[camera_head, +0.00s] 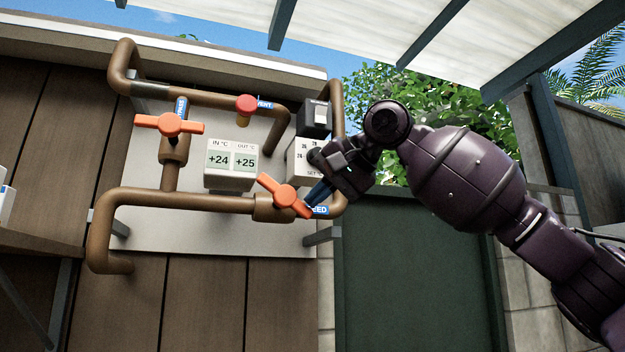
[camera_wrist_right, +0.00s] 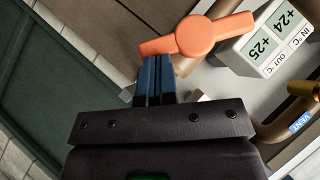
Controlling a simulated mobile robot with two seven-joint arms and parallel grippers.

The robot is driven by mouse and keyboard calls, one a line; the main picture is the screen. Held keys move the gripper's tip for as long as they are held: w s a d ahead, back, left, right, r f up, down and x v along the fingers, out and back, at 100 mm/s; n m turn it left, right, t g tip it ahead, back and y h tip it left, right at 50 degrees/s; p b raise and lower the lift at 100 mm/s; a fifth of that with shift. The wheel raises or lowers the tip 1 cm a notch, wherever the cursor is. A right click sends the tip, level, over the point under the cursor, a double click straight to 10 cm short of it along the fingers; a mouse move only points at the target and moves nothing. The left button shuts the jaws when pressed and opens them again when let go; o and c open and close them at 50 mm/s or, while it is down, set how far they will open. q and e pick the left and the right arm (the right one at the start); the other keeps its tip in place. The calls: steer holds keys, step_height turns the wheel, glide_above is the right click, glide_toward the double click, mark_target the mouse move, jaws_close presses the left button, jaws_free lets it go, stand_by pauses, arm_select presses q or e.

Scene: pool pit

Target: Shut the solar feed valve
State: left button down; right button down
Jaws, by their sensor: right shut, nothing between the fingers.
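The solar feed valve has an orange handle (camera_head: 285,196) on the lower brown pipe, beside a blue label ending in "EED" (camera_head: 320,210). The handle is tilted, its lower-right end by my fingertips. My right gripper (camera_head: 312,202) is shut and empty, its blue fingers at that end of the handle. In the right wrist view the shut fingers (camera_wrist_right: 155,75) reach the near end of the orange handle (camera_wrist_right: 195,37); whether they touch it I cannot tell. My left gripper is not in view.
A second orange handle (camera_head: 170,124) lies level on the left vertical pipe. A red vent knob (camera_head: 246,103) sits on the upper pipe. A temperature display (camera_head: 231,165) reads +24 and +25. A switch box (camera_head: 314,118) and a dial box (camera_head: 303,170) are close to my right gripper.

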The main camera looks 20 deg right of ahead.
mark_target(308, 216)
steer(key=f+m+t+y, duration=0.1)
steer(key=y, duration=0.1)
steer(key=a+f+m+t+y, duration=0.1)
steer(key=f+m+y, duration=0.1)
steer(key=shift+w+f+m+y, duration=0.1)
steer(key=shift+w+m+y, duration=0.05)
steer(key=shift+m+y, duration=0.15)
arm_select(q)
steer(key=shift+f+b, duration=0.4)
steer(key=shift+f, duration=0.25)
arm_select(e)
steer(key=shift+a+f+m+t+y, duration=0.15)
steer(key=shift+f+m+t+y, duration=0.05)
steer(key=shift+m+t+y, duration=0.25)
steer(key=shift+a+f+m+t+y, duration=0.15)
steer(key=shift+f+m+t+y, duration=0.15)
steer(key=shift+m, duration=0.25)
steer(key=shift+r, duration=0.1)
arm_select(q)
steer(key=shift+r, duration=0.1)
arm_select(e)
steer(key=shift+r, duration=0.1)
